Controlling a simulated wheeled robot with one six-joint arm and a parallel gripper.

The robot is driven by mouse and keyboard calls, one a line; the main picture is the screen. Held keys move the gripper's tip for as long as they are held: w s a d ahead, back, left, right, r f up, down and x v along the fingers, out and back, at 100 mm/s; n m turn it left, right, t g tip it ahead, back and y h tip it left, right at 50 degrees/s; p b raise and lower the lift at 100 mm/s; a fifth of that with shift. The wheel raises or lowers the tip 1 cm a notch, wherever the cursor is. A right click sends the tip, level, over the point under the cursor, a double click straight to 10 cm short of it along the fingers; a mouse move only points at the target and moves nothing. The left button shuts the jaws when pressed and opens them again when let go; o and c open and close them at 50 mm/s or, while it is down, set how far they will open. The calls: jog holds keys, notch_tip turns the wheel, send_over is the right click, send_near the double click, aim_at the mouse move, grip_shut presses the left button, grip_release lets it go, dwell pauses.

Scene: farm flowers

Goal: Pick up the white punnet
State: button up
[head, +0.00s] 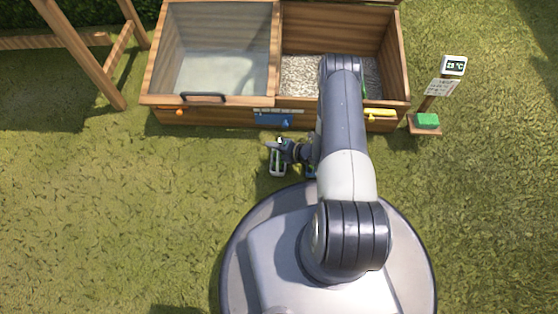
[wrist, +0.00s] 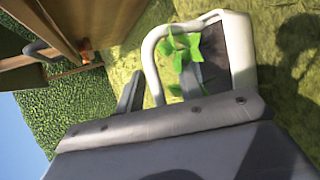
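The white punnet (wrist: 240,60) has a pale rounded rim, dark contents and green leaves, and fills the upper middle of the wrist view. In the head view the punnet (head: 278,168) is small, in front of the wooden box. My gripper (wrist: 160,88) is right at it in the wrist view: one finger is outside the near-left rim, the other inside by the leaves. The rim wall lies between the fingers with visible space beside it, so they look open. In the head view my gripper (head: 284,148) is at the punnet's back end. The punnet's lower part is hidden.
The wooden box (head: 157,88) behind has a glass lid on its left and a gravel bed (head: 300,78) on its right. A wooden post with a display (head: 453,65) and green button (head: 428,120) stands right.

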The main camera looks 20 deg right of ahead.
jog(key=shift+c, duration=0.2)
grip_shut()
dwell(0.5)
